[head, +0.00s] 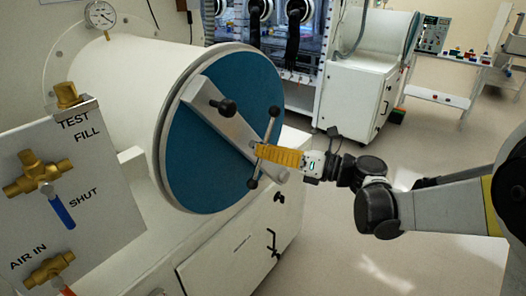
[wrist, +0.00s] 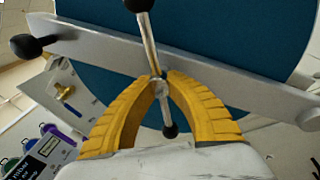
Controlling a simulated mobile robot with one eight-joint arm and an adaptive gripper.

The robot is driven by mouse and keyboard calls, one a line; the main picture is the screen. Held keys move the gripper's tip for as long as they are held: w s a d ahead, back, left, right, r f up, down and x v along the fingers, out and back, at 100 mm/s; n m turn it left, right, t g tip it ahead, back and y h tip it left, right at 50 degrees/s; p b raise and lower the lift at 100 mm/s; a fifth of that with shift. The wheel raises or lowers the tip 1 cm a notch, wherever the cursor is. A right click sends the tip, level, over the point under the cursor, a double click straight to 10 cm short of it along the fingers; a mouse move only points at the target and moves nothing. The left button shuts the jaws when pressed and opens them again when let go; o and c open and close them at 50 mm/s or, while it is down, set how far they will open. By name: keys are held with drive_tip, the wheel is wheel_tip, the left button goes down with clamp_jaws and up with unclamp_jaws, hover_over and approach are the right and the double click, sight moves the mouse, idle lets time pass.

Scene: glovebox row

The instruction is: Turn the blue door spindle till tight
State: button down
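The blue round door (head: 222,100) closes the end of a white cylinder, with a grey bar (head: 228,122) slanting across it. The door spindle (head: 267,132) is a metal cross-rod with black ball ends, standing on the bar near its lower right end. In the wrist view the spindle (wrist: 150,45) runs from the top down between my fingers. My gripper (head: 256,150) reaches it from the right. Its yellow fingertips, in the wrist view (wrist: 159,79), close on both sides of the spindle's hub. The exact contact is partly hidden.
A black knob (head: 223,107) stands out from the bar's upper left. A valve panel (head: 65,190) with brass valves and a blue lever is at the left. A white cabinet (head: 245,245) is below the door. Open floor (head: 380,255) lies to the right.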

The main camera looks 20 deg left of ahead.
idle(0.4)
drive_tip(key=c, duration=1.5)
unclamp_jaws()
drive_tip(key=shift+d, duration=0.1)
drive_tip(key=d, duration=0.4)
drive_tip(key=s+d, duration=0.1)
drive_tip(key=d, duration=0.2)
drive_tip(key=s+d, duration=0.1)
drive_tip(key=d, duration=0.3)
drive_tip(key=shift+d, duration=0.35)
